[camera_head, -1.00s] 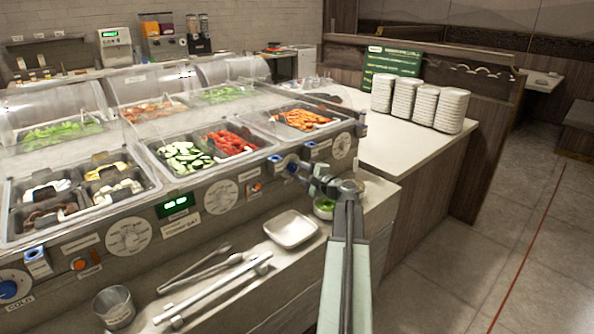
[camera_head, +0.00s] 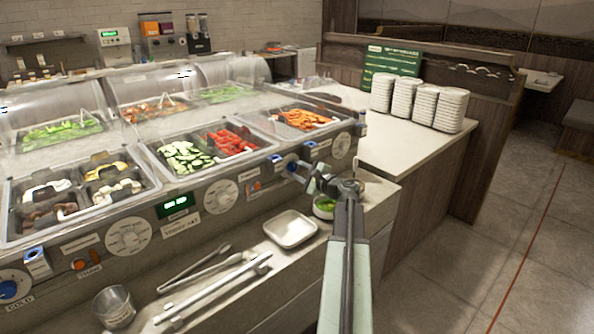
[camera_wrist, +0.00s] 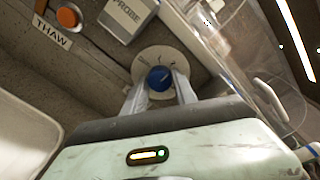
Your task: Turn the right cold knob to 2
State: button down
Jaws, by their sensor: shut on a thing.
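The right cold knob (camera_wrist: 160,79) is blue and sits on a round pale dial plate with marks around it, in the wrist view. The marks are too small to read. My gripper (camera_wrist: 160,91) is shut on the knob, with one finger on each side of it. In the head view the right knob (camera_head: 292,168) is a small patch of blue on the counter's front panel, partly covered by my gripper (camera_head: 308,172). Another blue knob, marked cold (camera_head: 10,289), is at the far left of the same panel.
An orange thaw button (camera_wrist: 68,17) and a probe box (camera_wrist: 126,15) are near the knob. A clear guard (camera_wrist: 225,45) rises at the right. Below the panel, a square dish (camera_head: 290,229), tongs and a small green bowl (camera_head: 324,207) rest on the ledge.

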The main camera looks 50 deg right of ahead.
jog(key=c, duration=1)
grip_release()
jog(key=shift+s, duration=0.1)
jog(key=s, duration=0.7)
jog(key=shift+s+a+r, duration=0.25)
jog(key=shift+s, duration=0.1)
